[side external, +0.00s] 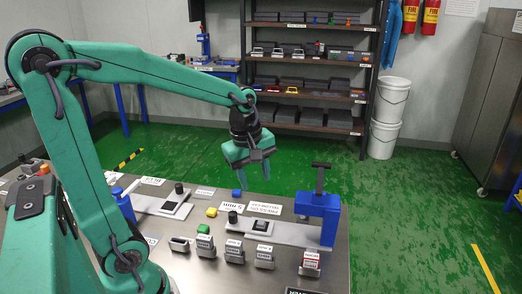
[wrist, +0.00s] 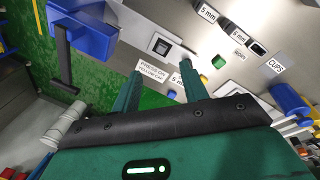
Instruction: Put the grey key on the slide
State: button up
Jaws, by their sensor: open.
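My gripper (side external: 254,176) hangs open and empty above the bench, behind the right-hand slide. In the wrist view its two fingers (wrist: 160,72) are spread with nothing between the tips. The right-hand slide (side external: 285,233) is a pale grey plate with a black square pad, running to a blue press. Another pale plate with a dark pad, possibly also a slide (side external: 150,203), lies at left. Several small grey-and-black pieces with white labels stand along the front of the bench, one of them a grey dark-topped piece (side external: 180,244). I cannot tell which is the grey key.
The blue press (side external: 318,215) with a black handle stands at the right end. Yellow (side external: 211,212), green (side external: 203,229) and blue (side external: 236,193) small blocks lie near the slides. Shelves and white buckets (side external: 388,110) are behind, off the bench.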

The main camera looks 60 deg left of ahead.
jog(key=s+d+r+m+t, duration=0.1)
jog(key=s+d+r+m, duration=0.1)
jog(key=s+m, duration=0.3)
jog(key=s+d+r+m+t, duration=0.2)
jog(key=s+d+m, duration=0.1)
jog(key=m, duration=0.9)
jog(key=shift+s+d+t, duration=0.2)
jog(key=shift+s+t, duration=0.1)
jog(key=shift+s, duration=0.6)
